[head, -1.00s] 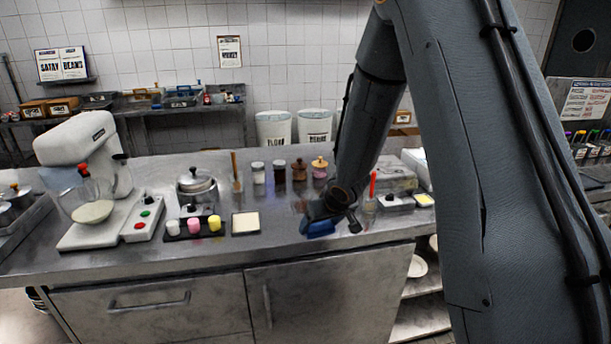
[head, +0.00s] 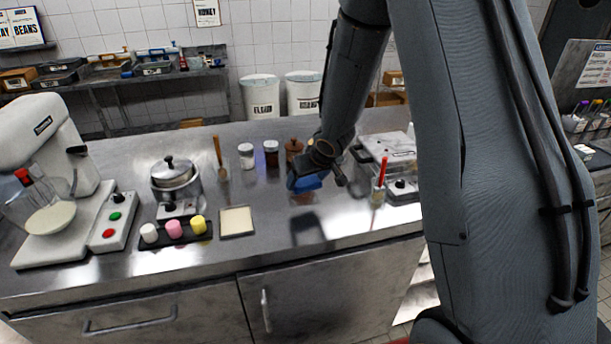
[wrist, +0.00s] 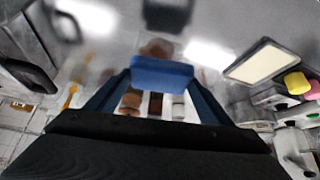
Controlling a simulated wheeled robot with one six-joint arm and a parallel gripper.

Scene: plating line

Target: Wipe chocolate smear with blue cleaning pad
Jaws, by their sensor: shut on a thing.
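My gripper (head: 318,166) is shut on the blue cleaning pad (head: 305,184) and holds it low over the steel counter, left of the red-handled tool. In the wrist view the pad (wrist: 162,72) is a blue block between the fingers of my gripper (wrist: 155,92). A brown patch, which looks like the chocolate smear (wrist: 157,47), shows on the counter just beyond the pad's edge. In the head view the smear (head: 303,199) is only a faint brownish patch below the pad, mostly hidden. I cannot tell whether the pad touches the counter.
A cream board (head: 237,221) and a tray of colored cups (head: 174,229) lie to the left. Jars (head: 271,153) stand behind my gripper. The counter in front is clear.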

